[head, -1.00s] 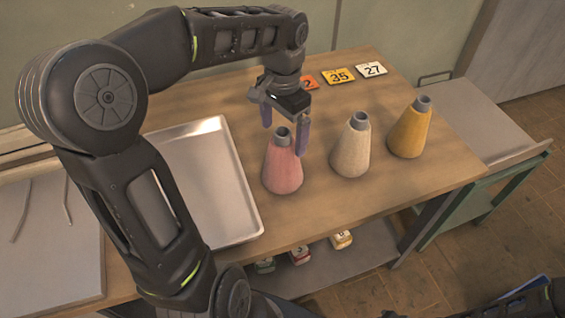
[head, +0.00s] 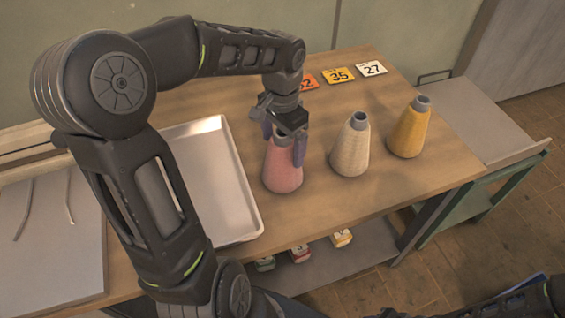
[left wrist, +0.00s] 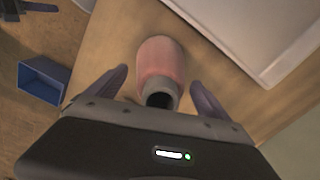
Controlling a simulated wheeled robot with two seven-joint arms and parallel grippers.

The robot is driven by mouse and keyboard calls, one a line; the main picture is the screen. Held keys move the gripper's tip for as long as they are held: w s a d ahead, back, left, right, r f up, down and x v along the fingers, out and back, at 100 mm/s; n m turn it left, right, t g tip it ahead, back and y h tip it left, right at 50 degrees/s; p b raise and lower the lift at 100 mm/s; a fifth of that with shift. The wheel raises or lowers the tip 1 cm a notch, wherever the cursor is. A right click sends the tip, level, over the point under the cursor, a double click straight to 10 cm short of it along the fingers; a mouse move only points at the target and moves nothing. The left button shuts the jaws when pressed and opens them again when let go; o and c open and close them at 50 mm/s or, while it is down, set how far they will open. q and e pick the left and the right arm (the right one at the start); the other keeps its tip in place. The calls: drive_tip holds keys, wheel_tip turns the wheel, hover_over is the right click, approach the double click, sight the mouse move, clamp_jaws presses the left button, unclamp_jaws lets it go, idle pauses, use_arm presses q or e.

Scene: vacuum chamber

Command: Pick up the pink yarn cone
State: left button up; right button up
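The pink yarn cone (head: 283,172) stands upright on the wooden table, its top partly hidden by my left gripper in the head view. My left gripper (head: 284,146) is over the cone's top, with its fingers apart on either side. In the left wrist view the pink cone (left wrist: 161,66) and its grey tip lie between the two open fingers (left wrist: 160,88), with gaps on both sides. The right gripper is not clearly seen; only a dark arm part shows at the lower right of the head view.
A cream cone (head: 350,148) and a yellow cone (head: 409,130) stand right of the pink one. A metal tray (head: 250,222) lies on the left. Number cards (head: 339,76) lie at the back. A blue bin (left wrist: 42,80) shows in the wrist view.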

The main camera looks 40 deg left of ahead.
use_arm(q)
clamp_jaws()
idle(0.8)
